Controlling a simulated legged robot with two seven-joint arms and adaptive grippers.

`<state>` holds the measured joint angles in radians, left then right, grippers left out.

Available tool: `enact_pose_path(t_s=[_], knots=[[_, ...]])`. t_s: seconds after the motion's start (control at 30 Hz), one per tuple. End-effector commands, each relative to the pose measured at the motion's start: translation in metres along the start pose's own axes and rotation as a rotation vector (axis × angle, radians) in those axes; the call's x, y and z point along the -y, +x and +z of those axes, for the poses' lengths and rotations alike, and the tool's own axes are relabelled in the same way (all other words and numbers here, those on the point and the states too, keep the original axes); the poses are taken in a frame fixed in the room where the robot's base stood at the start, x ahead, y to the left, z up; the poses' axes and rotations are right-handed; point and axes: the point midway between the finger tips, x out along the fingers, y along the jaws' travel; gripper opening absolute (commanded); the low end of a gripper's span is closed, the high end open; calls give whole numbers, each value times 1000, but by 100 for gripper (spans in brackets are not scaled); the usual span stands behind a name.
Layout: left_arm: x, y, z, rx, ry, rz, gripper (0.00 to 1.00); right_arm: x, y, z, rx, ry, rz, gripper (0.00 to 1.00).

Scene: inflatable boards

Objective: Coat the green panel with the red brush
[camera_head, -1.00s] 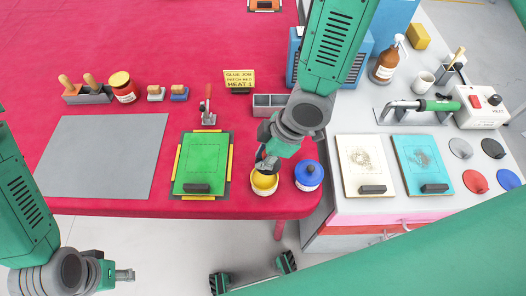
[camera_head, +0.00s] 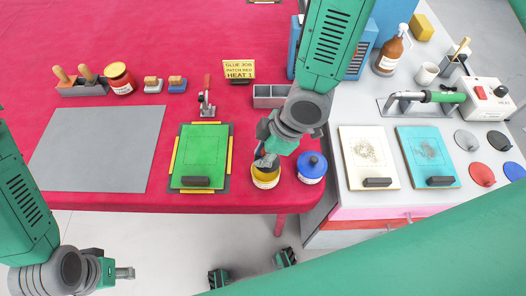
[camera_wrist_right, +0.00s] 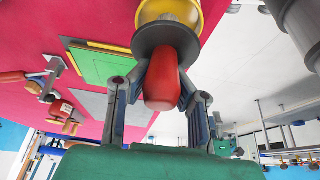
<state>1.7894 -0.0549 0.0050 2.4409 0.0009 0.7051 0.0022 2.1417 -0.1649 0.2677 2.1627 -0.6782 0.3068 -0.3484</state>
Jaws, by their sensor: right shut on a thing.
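The green panel (camera_head: 204,152) lies flat on a dark board with yellow edge strips, at the front of the red table. It also shows in the right wrist view (camera_wrist_right: 103,66). My right gripper (camera_head: 266,160) is over the yellow pot (camera_head: 265,181), right of the panel. In the right wrist view, my right gripper is shut on the red handle of the brush (camera_wrist_right: 162,85). A dark disc sits beyond the handle, against the yellow pot in the picture; the brush's tip is hidden. My left gripper (camera_head: 125,273) is off the table's front edge, its fingers too small to read.
A blue lidded pot (camera_head: 312,168) stands close right of the yellow pot. A dark block (camera_head: 196,182) lies on the panel's front edge. A red-handled clamp (camera_head: 207,97) stands behind the panel. A bare grey sheet (camera_head: 97,148) lies to the left.

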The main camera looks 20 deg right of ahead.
Motion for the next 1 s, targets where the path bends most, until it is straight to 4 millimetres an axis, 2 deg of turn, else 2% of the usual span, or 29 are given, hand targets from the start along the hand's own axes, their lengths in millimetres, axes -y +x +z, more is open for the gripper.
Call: enact_pose_path(t_s=[1.0], knots=[[0, 6, 0, 0, 0, 0, 35, 0, 8, 4, -1, -1, 0, 0]])
